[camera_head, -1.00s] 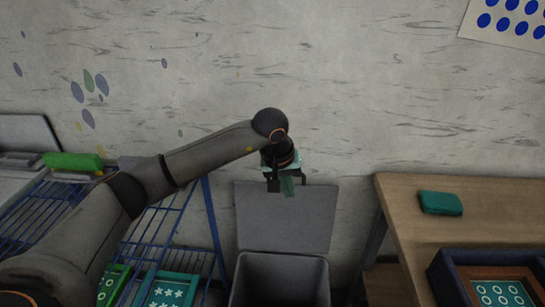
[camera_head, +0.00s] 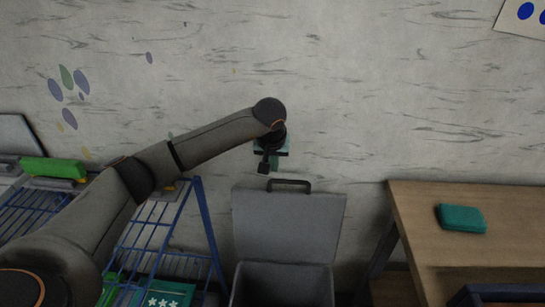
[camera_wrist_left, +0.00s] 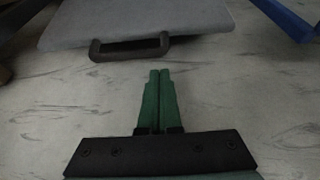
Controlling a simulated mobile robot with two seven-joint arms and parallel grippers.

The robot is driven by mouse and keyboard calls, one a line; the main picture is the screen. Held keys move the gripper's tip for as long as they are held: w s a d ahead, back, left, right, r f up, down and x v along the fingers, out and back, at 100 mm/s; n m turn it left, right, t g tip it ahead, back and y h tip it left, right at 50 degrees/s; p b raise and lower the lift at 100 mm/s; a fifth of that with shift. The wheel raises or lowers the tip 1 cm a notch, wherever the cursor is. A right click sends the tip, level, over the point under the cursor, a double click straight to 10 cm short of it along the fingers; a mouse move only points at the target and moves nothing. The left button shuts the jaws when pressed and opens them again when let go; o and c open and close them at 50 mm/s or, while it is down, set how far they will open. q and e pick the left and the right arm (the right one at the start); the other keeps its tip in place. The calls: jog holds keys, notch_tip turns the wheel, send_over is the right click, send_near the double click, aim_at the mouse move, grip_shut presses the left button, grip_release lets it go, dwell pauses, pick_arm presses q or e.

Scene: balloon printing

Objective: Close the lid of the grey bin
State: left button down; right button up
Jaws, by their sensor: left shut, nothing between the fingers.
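The grey bin (camera_head: 283,284) stands on the floor against the wall. Its lid (camera_head: 288,224) is open and tilted up against the wall, with a dark handle (camera_head: 289,185) on its top edge. In the left wrist view my left gripper's green fingers (camera_wrist_left: 158,78) are shut together and empty. There the lid (camera_wrist_left: 140,22) and its handle (camera_wrist_left: 130,47) lie just beyond the fingertips. My right gripper is not in view.
A blue wire rack (camera_head: 165,235) stands left of the bin, with green printed items (camera_head: 165,293) low down. A wooden table (camera_head: 430,240) with a teal block (camera_head: 461,218) stands to the right.

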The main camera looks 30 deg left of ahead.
pick_arm(q)
jog(key=shift+x, duration=1.9)
jog(key=shift+s, duration=0.1)
